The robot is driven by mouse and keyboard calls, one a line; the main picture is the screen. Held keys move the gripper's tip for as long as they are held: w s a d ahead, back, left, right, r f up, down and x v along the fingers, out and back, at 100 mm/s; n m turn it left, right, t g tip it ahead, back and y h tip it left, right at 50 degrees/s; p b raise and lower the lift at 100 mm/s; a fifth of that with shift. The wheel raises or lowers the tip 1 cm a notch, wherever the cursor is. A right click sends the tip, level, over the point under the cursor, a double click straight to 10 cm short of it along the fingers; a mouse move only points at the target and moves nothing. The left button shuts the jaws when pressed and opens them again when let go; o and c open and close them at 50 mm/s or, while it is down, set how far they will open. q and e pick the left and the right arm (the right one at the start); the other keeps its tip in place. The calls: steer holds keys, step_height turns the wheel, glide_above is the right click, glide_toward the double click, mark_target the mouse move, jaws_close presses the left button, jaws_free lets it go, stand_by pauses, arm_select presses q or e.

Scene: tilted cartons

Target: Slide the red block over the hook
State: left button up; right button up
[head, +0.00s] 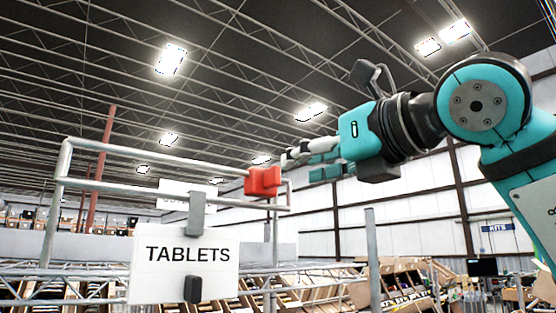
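The red block (263,181) is in the head view just left of centre, at the right end of the upper bar of a grey metal rail (140,154). It hides that end of the bar, so I cannot tell how it sits there. My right gripper (300,164) comes in from the right, its fingers stretched out and apart, pointing at the block. The fingertips are just up and right of the block, and nothing shows between them. I cannot tell whether they touch it. A grey hook-like bracket (196,214) hangs on the rail. My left gripper is not in view.
A white TABLETS sign (184,265) hangs below the bracket, with a dark clip (192,289) at its lower edge. A grey post (373,260) stands right of the rail. Tilted cartons (400,283) fill racks behind. The space above the rail is clear.

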mark_target(279, 173)
steer(key=p+x, duration=0.2)
steer(key=x, duration=0.5)
steer(key=shift+w+a+p, duration=0.15)
steer(key=shift+p, duration=0.15)
jaws_close()
